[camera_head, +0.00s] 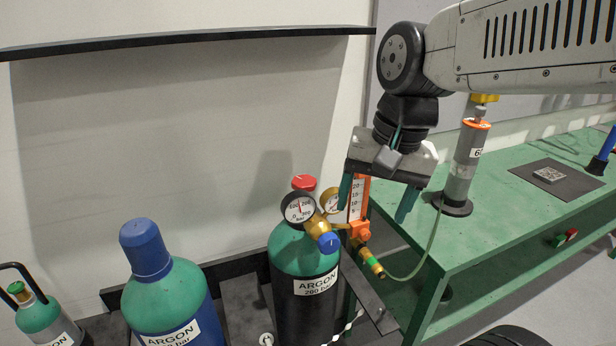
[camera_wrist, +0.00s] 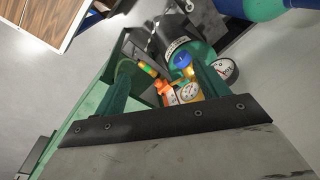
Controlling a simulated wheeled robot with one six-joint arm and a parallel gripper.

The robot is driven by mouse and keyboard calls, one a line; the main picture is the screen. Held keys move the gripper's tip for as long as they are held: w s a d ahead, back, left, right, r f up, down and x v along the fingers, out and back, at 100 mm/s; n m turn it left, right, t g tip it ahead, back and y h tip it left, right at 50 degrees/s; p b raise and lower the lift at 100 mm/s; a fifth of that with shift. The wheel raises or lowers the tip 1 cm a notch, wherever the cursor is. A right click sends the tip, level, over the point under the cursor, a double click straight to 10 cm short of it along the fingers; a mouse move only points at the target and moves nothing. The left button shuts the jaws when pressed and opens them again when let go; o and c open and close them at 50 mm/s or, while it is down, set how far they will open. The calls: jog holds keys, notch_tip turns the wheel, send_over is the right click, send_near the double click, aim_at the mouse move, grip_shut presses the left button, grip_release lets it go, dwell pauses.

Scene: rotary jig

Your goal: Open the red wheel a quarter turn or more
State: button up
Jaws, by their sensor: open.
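The red wheel (camera_head: 303,183) sits on top of the green-shouldered argon cylinder (camera_head: 295,258), behind a round pressure gauge (camera_head: 299,207). A brass regulator with a blue knob (camera_head: 328,243) and an orange-based flow tube is fixed at the cylinder's top. My gripper (camera_head: 376,204) is open and empty, with two green fingers pointing down, to the right of the red wheel and apart from it. In the wrist view the fingers (camera_wrist: 158,80) are spread, with the blue knob (camera_wrist: 183,60) and gauges beyond them. The red wheel is not discernible there.
A blue-capped argon cylinder (camera_head: 168,290) and a small cylinder (camera_head: 38,315) stand at the left. A green bench (camera_head: 510,215) at the right carries a grey canister (camera_head: 464,165) and a dark mat (camera_head: 556,179). A hose (camera_head: 428,250) hangs beside the bench. A dark shelf edge (camera_head: 180,40) runs along the wall.

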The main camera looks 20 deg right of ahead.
jog(key=w+m+y, duration=0.1)
jog(key=w+m, duration=0.6)
jog(key=w, duration=0.2)
jog(key=m+y, duration=0.2)
jog(key=m, duration=0.8)
send_near(306, 181)
jog(key=f, duration=0.1)
jog(key=shift+t, duration=0.4)
jog(key=x, duration=0.7)
jog(key=shift+s+a+f, duration=0.1)
jog(key=shift+a+f, duration=0.15)
jog(key=shift+c, duration=0.3)
jog(key=c, duration=0.9)
